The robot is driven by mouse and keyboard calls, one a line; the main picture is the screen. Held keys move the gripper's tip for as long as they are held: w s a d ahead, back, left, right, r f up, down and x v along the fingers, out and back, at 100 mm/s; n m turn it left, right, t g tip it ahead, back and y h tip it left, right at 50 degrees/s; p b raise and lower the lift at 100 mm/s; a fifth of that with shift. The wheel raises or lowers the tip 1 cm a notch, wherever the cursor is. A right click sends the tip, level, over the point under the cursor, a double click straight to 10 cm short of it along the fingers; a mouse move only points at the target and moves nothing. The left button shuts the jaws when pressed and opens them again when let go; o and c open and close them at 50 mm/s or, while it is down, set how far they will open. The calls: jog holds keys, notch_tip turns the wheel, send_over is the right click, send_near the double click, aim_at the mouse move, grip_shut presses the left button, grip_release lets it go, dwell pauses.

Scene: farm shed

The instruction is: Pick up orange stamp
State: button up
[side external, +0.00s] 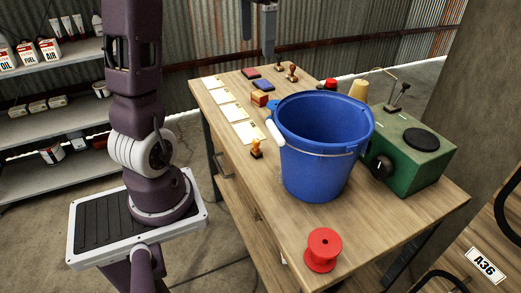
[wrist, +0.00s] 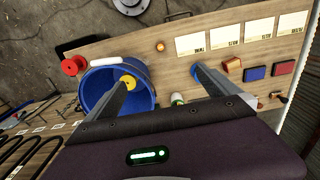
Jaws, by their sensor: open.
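The orange stamp (side external: 257,148) stands upright on the wooden table, just left of the blue bucket in the side view. In the wrist view it is a small orange knob (wrist: 160,46) beyond my fingertips, between the bucket and the row of cards. My gripper (wrist: 166,70) is open, with its two fingers wide apart and nothing held between them. In the side view only part of my gripper (side external: 262,28) shows at the top edge, above the far end of the table. The stamp is apart from both fingers.
The blue bucket (side external: 318,150) stands close to the stamp, its white handle grip (side external: 276,132) on the stamp's side. Several cards (side external: 230,112), a wooden block (side external: 259,99), ink pads (side external: 263,85), a brown stamp (side external: 292,72), a green box (side external: 412,155) and a red spool (side external: 323,252) are around.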

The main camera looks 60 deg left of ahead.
jog(key=s+d+f+t, duration=0.1)
jog(key=s+d+t, duration=0.1)
jog(key=s+d, duration=0.4)
jog(key=s+d+f+t, duration=0.2)
jog(key=s+d, duration=0.3)
jog(key=d, duration=0.9)
jog(key=shift+s+d+f+t, duration=0.2)
jog(key=shift+s+d+t, duration=0.2)
jog(key=shift+t, duration=0.1)
jog(key=shift+s+d+f+t, duration=0.15)
jog(key=shift+s+d+f, duration=0.25)
jog(key=shift+s+f, duration=0.15)
jog(key=shift+s+d+f+t, duration=0.15)
jog(key=shift+s+d+f, duration=0.2)
jog(key=shift+s+f, duration=0.2)
jog(key=c, duration=1.2)
jog(key=shift+o, duration=0.2)
